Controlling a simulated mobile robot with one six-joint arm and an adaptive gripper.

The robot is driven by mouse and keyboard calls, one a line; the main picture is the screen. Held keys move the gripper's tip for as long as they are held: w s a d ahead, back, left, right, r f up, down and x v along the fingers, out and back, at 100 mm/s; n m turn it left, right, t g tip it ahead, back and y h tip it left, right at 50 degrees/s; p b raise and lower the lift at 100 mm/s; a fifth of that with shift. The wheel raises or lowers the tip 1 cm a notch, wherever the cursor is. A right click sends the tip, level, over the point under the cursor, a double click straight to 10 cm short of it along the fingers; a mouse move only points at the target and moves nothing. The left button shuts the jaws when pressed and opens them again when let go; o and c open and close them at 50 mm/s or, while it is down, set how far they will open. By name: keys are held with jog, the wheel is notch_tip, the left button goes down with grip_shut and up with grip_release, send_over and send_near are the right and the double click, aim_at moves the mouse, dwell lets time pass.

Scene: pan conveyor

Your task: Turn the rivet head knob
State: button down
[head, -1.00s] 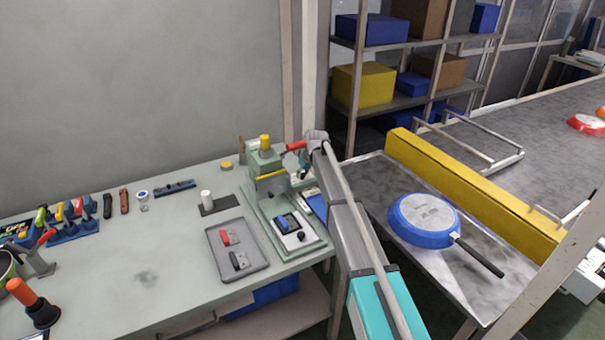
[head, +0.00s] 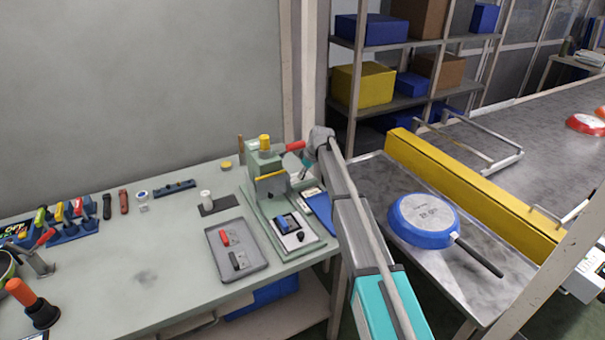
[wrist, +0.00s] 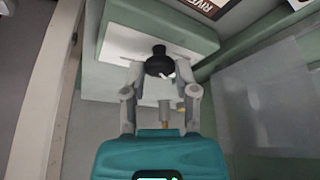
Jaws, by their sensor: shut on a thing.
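The rivet press (head: 268,185) is a pale green machine on the bench with a yellow cap and a red-ended lever. In the wrist view a black round knob (wrist: 157,63) stands out from a pale plate on a green block. My gripper (wrist: 161,72) has one finger on each side of this knob and is shut on it. In the head view my teal gripper (head: 307,168) is at the right side of the press, partly hidden by my arm. The knob in my fingers is not visible there.
A grey tray (head: 212,262) with a red and a dark part lies left of the press.

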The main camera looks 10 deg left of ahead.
jog(key=n+g, duration=0.1)
jog(key=n, duration=0.3)
jog(key=shift+w+n+g, duration=0.15)
jog(key=shift+n+g, duration=0.15)
jog(key=shift+g, duration=0.1)
jog(key=shift+n+g, duration=0.5)
jog(key=shift+n, duration=0.7)
jog(key=shift+c, duration=1.9)
grip_release()
